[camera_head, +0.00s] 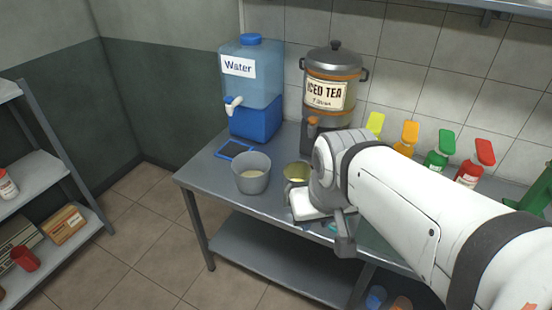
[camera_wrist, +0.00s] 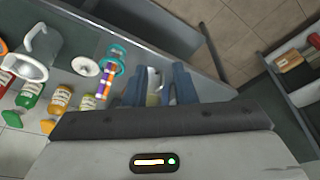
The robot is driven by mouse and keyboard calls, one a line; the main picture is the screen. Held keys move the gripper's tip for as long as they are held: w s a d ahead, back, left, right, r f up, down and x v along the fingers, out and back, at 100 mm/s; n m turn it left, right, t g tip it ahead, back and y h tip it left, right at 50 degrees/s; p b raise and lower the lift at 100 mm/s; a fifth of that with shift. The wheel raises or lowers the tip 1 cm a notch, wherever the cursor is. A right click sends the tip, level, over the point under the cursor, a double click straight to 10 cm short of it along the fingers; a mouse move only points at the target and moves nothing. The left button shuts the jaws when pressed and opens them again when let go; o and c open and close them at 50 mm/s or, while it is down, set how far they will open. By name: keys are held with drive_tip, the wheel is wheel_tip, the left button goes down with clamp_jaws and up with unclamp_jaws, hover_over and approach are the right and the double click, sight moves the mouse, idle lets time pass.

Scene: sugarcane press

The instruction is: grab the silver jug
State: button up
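A metal jug-like vessel with yellowish contents (camera_head: 297,172) stands on the metal table in the head view, just left of my wrist, which partly covers it. In the wrist view a silvery, yellowish piece (camera_wrist: 154,88) shows between the fingers of my gripper (camera_wrist: 160,84); it looks like the same vessel, mostly hidden. The two blue fingers are apart. I cannot tell if they touch it. The fingertips are hidden in the head view. A larger pale grey pitcher with a handle (camera_wrist: 42,48) is at the upper left of the wrist view.
A grey bucket (camera_head: 252,173) stands left of the vessel. A water dispenser (camera_head: 252,85) and an iced tea urn (camera_head: 332,82) stand behind. Coloured bottles (camera_head: 440,150) line the wall. A teal-rimmed item (camera_wrist: 116,58) and a white disc (camera_wrist: 86,66) lie near the gripper.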

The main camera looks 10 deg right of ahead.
drive_tip(key=shift+d, duration=0.15)
drive_tip(key=w+d+f+n+t+h+b, duration=0.1)
drive_tip(key=w+d+f+t+b, duration=0.35)
drive_tip(key=w, duration=0.55)
drive_tip(key=w+d+f+n+t+h+b, duration=0.1)
drive_tip(key=w+d+f+n+t+b, duration=0.15)
drive_tip(key=w+d+f, duration=0.6)
drive_tip(key=n+y+b, duration=0.4)
drive_tip(key=y+b, duration=0.2)
drive_tip(key=y, duration=0.4)
approach(285, 205)
drive_tip(key=w+a, duration=0.1)
drive_tip(key=w, duration=0.2)
drive_tip(key=x, duration=0.4)
drive_tip(key=r+x, duration=0.1)
drive_tip(key=x, duration=0.2)
drive_tip(key=shift+a, duration=0.35)
clamp_jaws()
